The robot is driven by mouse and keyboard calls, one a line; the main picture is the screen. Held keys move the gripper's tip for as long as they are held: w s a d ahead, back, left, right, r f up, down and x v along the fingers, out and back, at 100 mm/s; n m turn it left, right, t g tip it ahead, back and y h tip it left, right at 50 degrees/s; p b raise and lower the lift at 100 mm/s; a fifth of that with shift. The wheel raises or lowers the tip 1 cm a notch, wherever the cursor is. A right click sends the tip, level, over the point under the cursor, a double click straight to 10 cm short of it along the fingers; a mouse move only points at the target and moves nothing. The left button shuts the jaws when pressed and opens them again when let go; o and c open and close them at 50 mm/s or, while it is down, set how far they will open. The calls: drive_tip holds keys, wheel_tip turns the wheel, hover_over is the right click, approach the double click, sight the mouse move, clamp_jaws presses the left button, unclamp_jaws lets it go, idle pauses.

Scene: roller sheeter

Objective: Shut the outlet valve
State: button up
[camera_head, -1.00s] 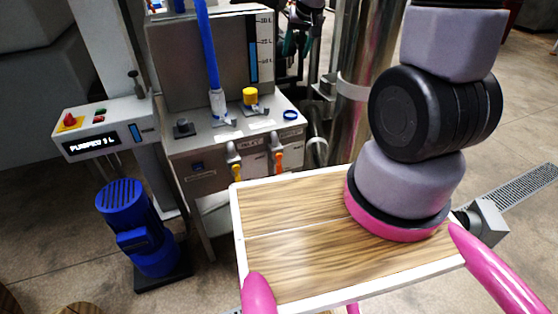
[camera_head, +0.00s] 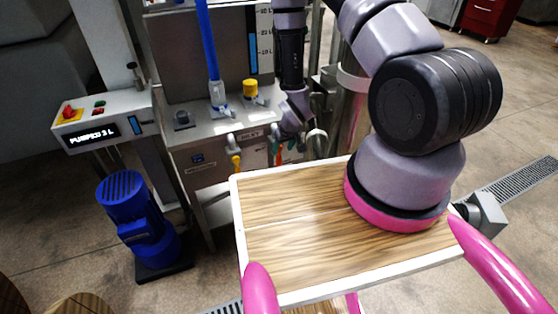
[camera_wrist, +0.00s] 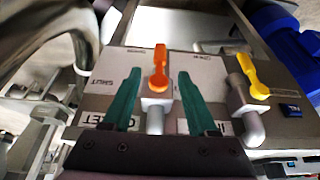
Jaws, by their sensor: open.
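The outlet valve has an orange lever (camera_wrist: 158,68) on a stubby metal pipe, at the front of the grey machine. In the wrist view a partly hidden label ending in "LET" and a "SHUT" label lie left of it. The lever points up the picture, roughly in line with its pipe. My gripper (camera_wrist: 157,100) has green fingers, open, one on each side of the orange lever, with visible gaps and no clear contact.
A yellow-levered valve (camera_wrist: 253,75) stands close to the right finger in the wrist view. A blue hose (camera_head: 208,40) and yellow knob (camera_head: 250,88) are on the machine's top. A steel column (camera_head: 352,118) stands beside my arm. A control box (camera_head: 98,118) shows pumped litres.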

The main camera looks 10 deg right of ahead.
sight(280, 157)
drive_tip(key=x, duration=1)
drive_tip(key=shift+f, duration=0.25)
clamp_jaws()
idle(1.0)
